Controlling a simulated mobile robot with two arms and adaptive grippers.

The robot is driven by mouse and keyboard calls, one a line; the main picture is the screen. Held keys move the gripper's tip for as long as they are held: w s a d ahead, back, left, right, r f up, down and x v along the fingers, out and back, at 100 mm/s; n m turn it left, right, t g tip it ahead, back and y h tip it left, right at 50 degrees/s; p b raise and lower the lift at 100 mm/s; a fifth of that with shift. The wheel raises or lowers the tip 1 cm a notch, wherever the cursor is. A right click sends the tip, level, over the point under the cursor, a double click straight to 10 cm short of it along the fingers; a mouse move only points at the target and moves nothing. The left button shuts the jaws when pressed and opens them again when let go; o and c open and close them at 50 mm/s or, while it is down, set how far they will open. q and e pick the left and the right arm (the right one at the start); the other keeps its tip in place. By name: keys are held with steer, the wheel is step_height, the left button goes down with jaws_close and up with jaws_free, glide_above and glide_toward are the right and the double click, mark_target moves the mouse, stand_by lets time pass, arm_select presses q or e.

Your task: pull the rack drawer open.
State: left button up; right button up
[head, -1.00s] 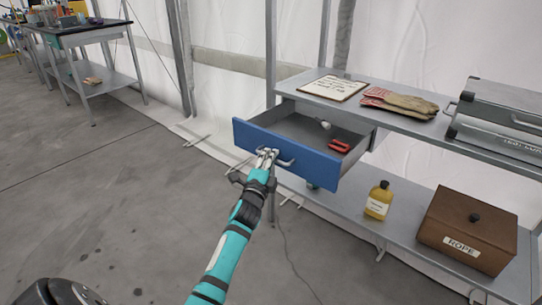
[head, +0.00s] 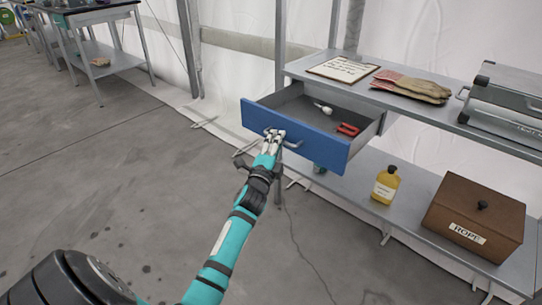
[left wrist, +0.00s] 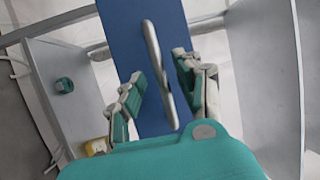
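The rack drawer, with a blue front (head: 318,143) and a grey inside, stands well out from the rack in the head view. Its silver bar handle (left wrist: 155,65) crosses the blue front in the left wrist view. My left gripper (head: 274,136) is at this handle. In the left wrist view its fingers (left wrist: 160,78) lie on either side of the bar, with visible gaps, so it looks open around the handle. Red-handled pliers (head: 347,129) and a small whitish item (head: 323,108) lie in the drawer. My right gripper is not in view.
A clipboard (head: 343,69), work gloves (head: 413,86) and a grey metal case (head: 503,102) rest on the rack's top. A yellow bottle (head: 385,187) and brown ROPE box (head: 474,217) stand on the lower shelf. The floor (head: 110,180) left of the drawer is clear.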

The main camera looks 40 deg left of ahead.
arm_select(q)
steer(key=v, duration=1)
steer(key=shift+s, duration=0.25)
